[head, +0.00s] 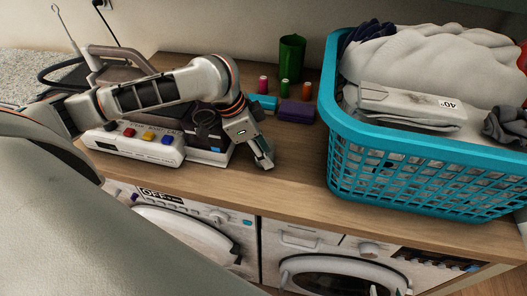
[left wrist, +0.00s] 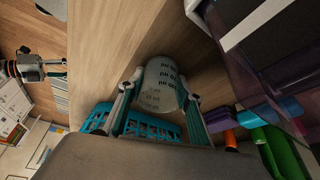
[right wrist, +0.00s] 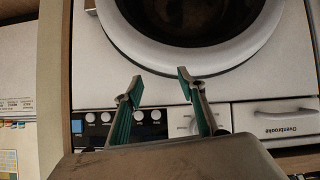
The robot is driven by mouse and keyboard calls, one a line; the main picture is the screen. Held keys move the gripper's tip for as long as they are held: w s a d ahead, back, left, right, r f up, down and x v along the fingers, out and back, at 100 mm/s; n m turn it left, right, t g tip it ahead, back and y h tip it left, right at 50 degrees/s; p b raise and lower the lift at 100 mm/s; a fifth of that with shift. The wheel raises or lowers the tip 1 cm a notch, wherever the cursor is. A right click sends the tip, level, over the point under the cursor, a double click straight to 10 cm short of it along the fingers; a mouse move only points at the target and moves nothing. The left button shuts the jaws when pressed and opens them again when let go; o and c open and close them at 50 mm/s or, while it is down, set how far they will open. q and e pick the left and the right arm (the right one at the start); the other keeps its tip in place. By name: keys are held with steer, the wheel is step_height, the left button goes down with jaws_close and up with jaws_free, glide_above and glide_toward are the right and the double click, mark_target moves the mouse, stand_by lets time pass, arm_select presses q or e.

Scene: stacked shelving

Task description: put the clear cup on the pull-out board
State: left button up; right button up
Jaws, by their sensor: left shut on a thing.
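The clear cup (left wrist: 160,85), with dark printed markings, is between the fingers of my left gripper (left wrist: 155,98) in the left wrist view, and the gripper is shut on it. In the head view my left gripper (head: 264,160) points down over the front part of the wooden worktop; I cannot make out the cup there. My right gripper (right wrist: 160,84) is open and empty in the right wrist view, in front of a washing machine. It is not visible in the head view. I cannot make out the pull-out board in any view.
A teal laundry basket (head: 420,172) full of cloth stands at the right. A green cup (head: 291,58), spools, a purple box (head: 297,112), a white device with coloured buttons (head: 135,146) and an iron stand behind or left. Washing machines (head: 330,240) are below.

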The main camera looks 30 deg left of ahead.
arm_select(q)
steer(key=o, duration=0.7)
steer(key=shift+f, duration=0.15)
steer(key=shift+o, duration=0.2)
